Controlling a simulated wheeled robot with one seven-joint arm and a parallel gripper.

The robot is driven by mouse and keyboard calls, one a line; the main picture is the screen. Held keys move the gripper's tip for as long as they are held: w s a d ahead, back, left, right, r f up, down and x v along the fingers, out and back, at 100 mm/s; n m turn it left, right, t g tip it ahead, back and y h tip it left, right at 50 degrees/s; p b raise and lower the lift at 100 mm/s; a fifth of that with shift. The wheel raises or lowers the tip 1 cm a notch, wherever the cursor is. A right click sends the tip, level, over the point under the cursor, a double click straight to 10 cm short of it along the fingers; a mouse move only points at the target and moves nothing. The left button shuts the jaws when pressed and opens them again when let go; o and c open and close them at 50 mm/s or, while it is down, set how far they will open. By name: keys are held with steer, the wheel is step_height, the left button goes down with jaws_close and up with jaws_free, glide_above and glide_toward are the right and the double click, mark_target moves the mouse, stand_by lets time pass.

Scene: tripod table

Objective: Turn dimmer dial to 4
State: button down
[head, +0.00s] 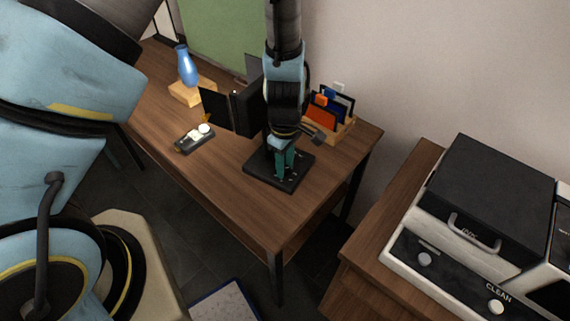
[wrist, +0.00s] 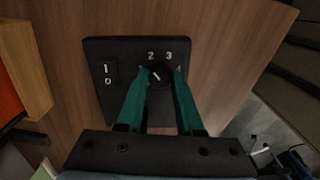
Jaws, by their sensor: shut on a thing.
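The dimmer is a black panel (head: 258,166) lying on the wooden table in the head view, and it fills the upper middle of the wrist view (wrist: 98,52). Its round black dial (wrist: 158,76) has a short slanted white mark. The numerals 2 and 3 show just above the dial; any other numerals around it are hidden by my fingers. A switch marked I and 0 (wrist: 108,74) is on the panel's left. My gripper (head: 284,172) points down with teal fingers, which in the wrist view (wrist: 160,72) are shut on the dial from both sides.
A wooden holder with orange and blue cards (head: 330,108) stands right behind my gripper. A small dark device with pale knobs (head: 195,138) and a blue vase (head: 187,65) on a wooden block are to the left. The table's front edge is clear.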

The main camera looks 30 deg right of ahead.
steer(key=m, duration=0.5)
steer(key=shift+m+b, duration=0.4)
steer(key=m+b, duration=0.1)
steer(key=m, duration=0.5)
steer(key=m+b, duration=0.1)
steer(key=m, duration=0.5)
steer(key=shift+m, duration=0.3)
steer(key=m+b, duration=0.1)
steer(key=m, duration=0.4)
steer(key=shift+m, duration=0.3)
steer(key=c, duration=0.5)
jaws_free()
steer(key=shift+c, duration=0.2)
steer(key=shift+r, duration=0.1)
